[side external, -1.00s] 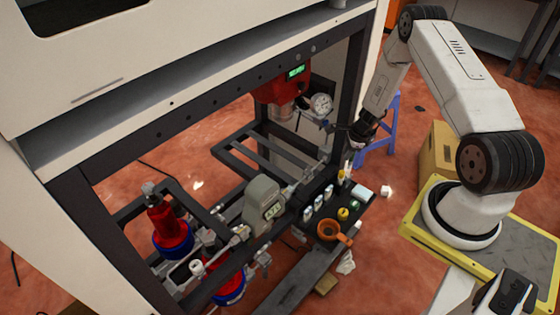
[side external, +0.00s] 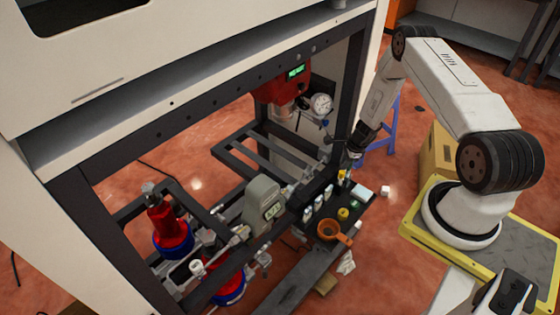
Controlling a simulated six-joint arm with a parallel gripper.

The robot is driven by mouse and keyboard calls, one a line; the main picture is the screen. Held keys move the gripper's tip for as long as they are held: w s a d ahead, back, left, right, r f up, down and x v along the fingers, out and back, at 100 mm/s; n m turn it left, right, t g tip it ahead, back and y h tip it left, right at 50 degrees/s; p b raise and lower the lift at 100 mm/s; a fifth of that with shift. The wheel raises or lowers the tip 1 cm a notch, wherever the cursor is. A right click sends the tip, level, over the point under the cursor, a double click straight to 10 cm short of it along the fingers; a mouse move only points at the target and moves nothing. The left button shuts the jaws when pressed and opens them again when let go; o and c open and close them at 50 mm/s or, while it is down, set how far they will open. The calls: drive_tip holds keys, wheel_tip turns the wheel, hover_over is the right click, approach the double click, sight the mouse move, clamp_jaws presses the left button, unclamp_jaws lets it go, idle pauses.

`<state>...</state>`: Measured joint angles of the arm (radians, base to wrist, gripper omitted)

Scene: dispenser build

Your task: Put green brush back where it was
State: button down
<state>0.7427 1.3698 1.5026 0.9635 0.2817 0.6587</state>
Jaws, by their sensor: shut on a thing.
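My gripper (side external: 353,156) points down just above the far end of a narrow dark shelf (side external: 318,213) at the front of the frame. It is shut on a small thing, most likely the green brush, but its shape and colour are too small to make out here. A yellow and pale item (side external: 342,176) stands on the shelf right below the gripper. I cannot tell whether the held thing touches it or the shelf.
The shelf carries several small white bottles (side external: 318,205), a yellow item (side external: 343,213), a small green item (side external: 355,204), a white pad (side external: 362,192) and an orange funnel (side external: 328,230). A dark frame post (side external: 350,85), a gauge (side external: 321,103) and a red unit (side external: 284,89) stand close behind.

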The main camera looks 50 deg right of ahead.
drive_tip(key=shift+s+x, duration=0.2)
drive_tip(key=shift+x, duration=0.6)
drive_tip(key=shift+s+x, duration=0.15)
drive_tip(key=shift+x, duration=0.65)
drive_tip(key=shift+d+f, duration=0.1)
drive_tip(key=shift+f, duration=0.15)
drive_tip(key=c, duration=0.8)
unclamp_jaws()
drive_tip(key=shift+r, duration=0.1)
drive_tip(key=shift+v, duration=6.1)
